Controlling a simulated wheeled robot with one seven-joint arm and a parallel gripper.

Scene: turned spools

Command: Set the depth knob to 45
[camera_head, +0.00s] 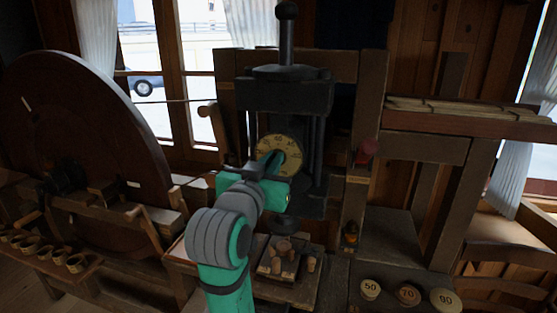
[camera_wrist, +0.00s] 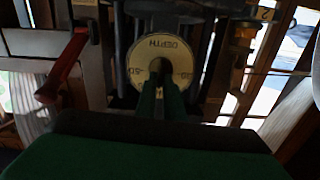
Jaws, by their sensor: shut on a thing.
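The depth knob's round cream dial (camera_head: 291,141) is on the front of the dark metal press, in the middle of the head view. It also shows upside down in the wrist view (camera_wrist: 190,50), with the word DEPTH on it. My gripper (camera_head: 274,161) is at the dial's centre, and my arm covers the dial's lower left. In the wrist view my gripper (camera_wrist: 160,92) is shut on the dark knob (camera_wrist: 160,65) at the dial's centre. The fingers hide part of the dial, and the knob's exact setting cannot be read.
A large dark wheel (camera_head: 85,125) stands at the left. Small wooden spools (camera_head: 283,246) stand below the press. Round discs marked 50 (camera_head: 371,289), 70 (camera_head: 408,294) and apparently 90 (camera_head: 445,300) lie at lower right.

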